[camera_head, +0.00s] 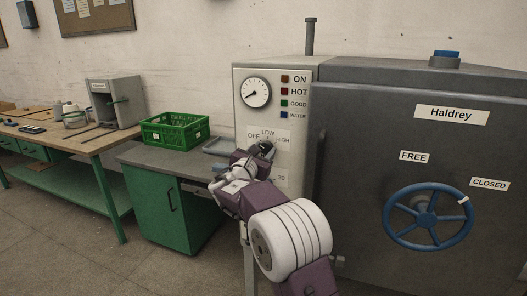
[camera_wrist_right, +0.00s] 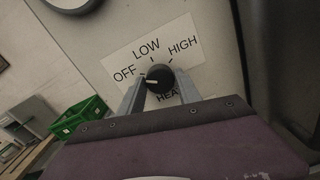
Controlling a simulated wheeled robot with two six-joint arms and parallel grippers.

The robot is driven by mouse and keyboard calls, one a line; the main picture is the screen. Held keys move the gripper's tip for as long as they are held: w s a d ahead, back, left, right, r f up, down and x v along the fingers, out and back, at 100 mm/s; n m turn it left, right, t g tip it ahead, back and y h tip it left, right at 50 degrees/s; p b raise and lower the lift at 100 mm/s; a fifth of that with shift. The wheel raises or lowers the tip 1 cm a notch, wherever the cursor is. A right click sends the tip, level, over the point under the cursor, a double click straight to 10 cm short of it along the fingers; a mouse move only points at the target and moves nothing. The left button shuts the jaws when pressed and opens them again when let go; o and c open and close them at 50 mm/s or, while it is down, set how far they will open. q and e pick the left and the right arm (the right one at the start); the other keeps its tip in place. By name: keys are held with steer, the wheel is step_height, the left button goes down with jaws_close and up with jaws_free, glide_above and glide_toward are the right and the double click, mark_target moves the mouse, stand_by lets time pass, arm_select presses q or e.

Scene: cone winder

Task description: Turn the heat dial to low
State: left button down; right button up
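The heat dial (camera_wrist_right: 160,78) is a round black knob with a white mark, on a white label plate with OFF, LOW and HIGH in the right wrist view. Its white mark points left, toward OFF. My right gripper (camera_wrist_right: 161,80) has one grey finger on each side of the knob, close to its edges. I cannot tell whether the fingers touch it. In the head view my right gripper (camera_head: 265,149) is at the plate below the LOW label and hides most of the dial. My left gripper is not in view.
A round gauge (camera_head: 256,92) and indicator lamps sit above the dial. The dark oven door (camera_head: 350,130) with a blue handwheel (camera_head: 388,222) is to the right. A green crate (camera_head: 174,131) stands on the grey worktop (camera_head: 140,155) to the left.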

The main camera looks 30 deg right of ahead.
jaws_close()
steer(key=shift+f+m+b, duration=0.2)
steer(key=shift+m+b, duration=0.3)
steer(key=shift+b, duration=0.3)
steer(key=m+b, duration=0.5)
steer(key=b, duration=0.2)
steer(key=shift+f+m, duration=0.1)
steer(key=shift+m, duration=0.3)
steer(key=m+b, duration=0.2)
steer(key=m, duration=0.1)
steer(key=shift+r+m+b, duration=0.2)
steer(key=shift+m+b, duration=0.65)
steer(key=shift+m, duration=0.05)
steer(key=o, duration=0.6)
jaws_free()
